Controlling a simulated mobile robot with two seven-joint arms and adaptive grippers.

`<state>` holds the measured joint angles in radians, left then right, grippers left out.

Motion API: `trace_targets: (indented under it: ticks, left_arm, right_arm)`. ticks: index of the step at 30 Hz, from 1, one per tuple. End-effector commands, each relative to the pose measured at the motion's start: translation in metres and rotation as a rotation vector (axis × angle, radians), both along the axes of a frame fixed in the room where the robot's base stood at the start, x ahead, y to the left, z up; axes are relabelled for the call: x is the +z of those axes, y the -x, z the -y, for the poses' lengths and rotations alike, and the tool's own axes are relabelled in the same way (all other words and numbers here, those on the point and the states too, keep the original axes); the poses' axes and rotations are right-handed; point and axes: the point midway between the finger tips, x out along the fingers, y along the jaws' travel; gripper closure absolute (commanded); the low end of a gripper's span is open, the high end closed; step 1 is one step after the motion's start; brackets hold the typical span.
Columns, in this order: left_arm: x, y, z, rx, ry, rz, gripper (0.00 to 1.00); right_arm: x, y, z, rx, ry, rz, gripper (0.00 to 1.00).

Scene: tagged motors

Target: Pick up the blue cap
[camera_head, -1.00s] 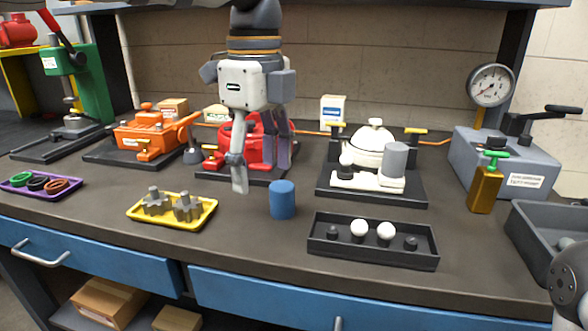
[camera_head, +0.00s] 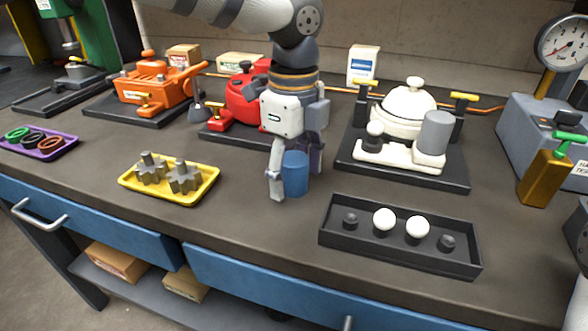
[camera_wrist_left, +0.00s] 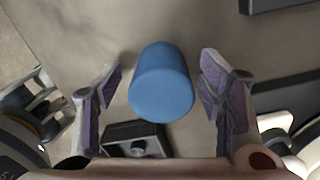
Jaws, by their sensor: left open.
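The blue cap (camera_head: 295,174) is a plain blue cylinder standing upright on the dark workbench. My left gripper (camera_head: 296,178) is lowered around it, with one finger in front of the cap to its left and the other to its right. In the left wrist view the cap (camera_wrist_left: 162,84) lies between the two open fingers of my left gripper (camera_wrist_left: 162,88), with a gap on each side. The front finger hides part of the cap's left side in the head view.
A black tray (camera_head: 335,240) with white balls and dark knobs lies to the right. A yellow tray (camera_head: 128,187) with grey gears is to the left. Behind stand a red motor (camera_head: 243,98) and a white motor (camera_head: 408,103) on dark bases. Bare bench lies in front of the cap.

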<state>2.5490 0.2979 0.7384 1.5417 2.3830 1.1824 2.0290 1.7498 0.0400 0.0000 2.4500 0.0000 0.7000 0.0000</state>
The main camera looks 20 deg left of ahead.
Motion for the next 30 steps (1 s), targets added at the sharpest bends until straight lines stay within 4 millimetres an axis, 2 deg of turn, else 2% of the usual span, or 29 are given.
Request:
trace_targets:
  ticks: [6,12,23,26,28,30]
  left_arm:
    - [-0.001,0.0,0.0,0.0,0.0,0.002,0.4]
    - [0.0,0.0,0.0,0.0,0.0,0.002,0.85]
    - [0.003,0.0,0.0,0.0,0.0,0.003,0.85]
    - [0.015,-0.001,0.0,0.001,0.001,0.005,0.85]
    - [0.03,-0.001,0.001,0.0,0.002,0.006,0.85]
    - [0.051,0.012,0.0,-0.002,0.0,0.013,0.85]
  right_arm:
    - [0.0,0.0,0.0,0.0,0.0,0.001,0.6]
    - [0.0,0.0,0.0,0.0,0.0,0.001,0.6]
    - [0.0,-0.001,0.0,0.0,0.0,0.002,0.6]
    - [0.001,-0.002,0.0,0.0,0.0,0.006,0.6]
    - [0.003,-0.003,0.0,0.0,0.0,0.01,0.6]
    - [0.009,-0.01,0.0,0.0,0.0,0.036,0.6]
